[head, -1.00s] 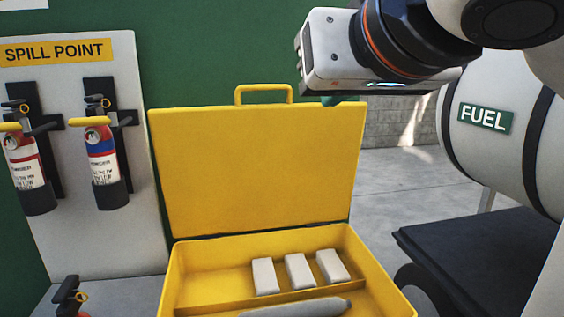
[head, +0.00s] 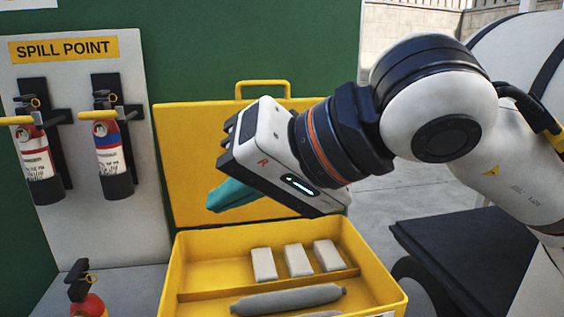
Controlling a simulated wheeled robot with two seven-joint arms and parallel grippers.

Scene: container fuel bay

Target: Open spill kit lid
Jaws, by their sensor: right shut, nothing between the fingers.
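The yellow spill kit lid (head: 185,150) stands upright behind its box, swung open, with a yellow handle (head: 263,88) on its top edge. The open yellow spill kit box (head: 215,243) shows white blocks (head: 298,260) in its rear compartment and a grey roll (head: 288,299) in front. My right gripper (head: 212,202) is in front of the lid and above the box. Its teal fingers are together with nothing between them, pointing left. It hides part of the lid; I cannot tell whether it touches it. My left gripper is out of view.
Another extinguisher (head: 88,303) stands low at front left. A dark cart top (head: 470,250) is at the right. Concrete floor (head: 390,200) shows between.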

